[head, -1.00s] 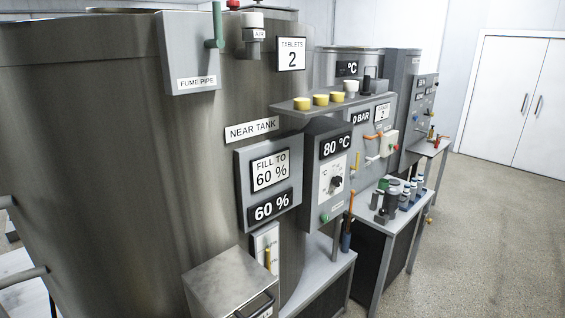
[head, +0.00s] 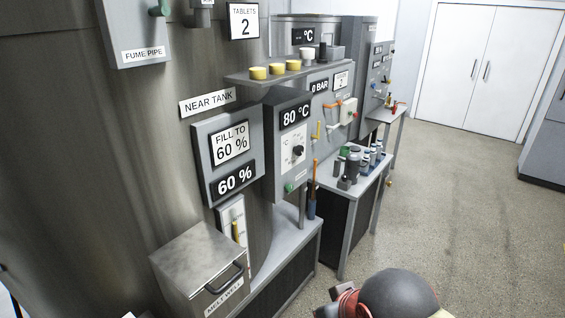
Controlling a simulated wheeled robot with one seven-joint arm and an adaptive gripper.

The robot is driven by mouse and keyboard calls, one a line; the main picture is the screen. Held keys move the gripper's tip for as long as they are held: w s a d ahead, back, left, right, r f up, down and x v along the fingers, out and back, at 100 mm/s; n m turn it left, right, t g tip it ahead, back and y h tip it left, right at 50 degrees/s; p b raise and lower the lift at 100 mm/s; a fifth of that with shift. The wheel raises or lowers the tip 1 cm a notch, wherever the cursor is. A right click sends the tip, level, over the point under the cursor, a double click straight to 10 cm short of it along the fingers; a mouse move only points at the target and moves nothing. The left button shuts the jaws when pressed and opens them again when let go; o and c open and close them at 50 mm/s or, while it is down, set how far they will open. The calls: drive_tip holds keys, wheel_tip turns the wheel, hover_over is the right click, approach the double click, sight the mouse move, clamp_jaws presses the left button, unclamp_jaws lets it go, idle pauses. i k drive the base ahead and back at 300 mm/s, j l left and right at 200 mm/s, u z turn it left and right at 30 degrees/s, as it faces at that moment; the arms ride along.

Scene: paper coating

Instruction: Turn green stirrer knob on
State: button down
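A small green knob (head: 290,187) sits at the lower left of the grey control box (head: 279,160) that reads 80 °C. A small label beside it is too small to read, so I cannot tell for sure that it is the stirrer knob. Above it on the same box is a black dial (head: 298,151) on a white plate. A dark rounded part of my arm with red cables shows at the bottom, well apart from the knob. My gripper is not in view.
The near tank (head: 90,150) fills the left, with a "fill to 60 %" panel (head: 200,150) beside the control box. A metal box (head: 195,258) with a handle juts out below. A shelf (head: 240,78) holds yellow cups. Floor (head: 450,200) at right is clear.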

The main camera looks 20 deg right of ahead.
sight(288, 188)
drive_tip(key=i+l, duration=0.25)
drive_tip(key=i, duration=0.15)
drive_tip(key=i+l, duration=0.25)
drive_tip(key=i, duration=0.15)
drive_tip(key=i+l, duration=0.25)
drive_tip(key=i, duration=0.15)
drive_tip(key=k+z, duration=0.05)
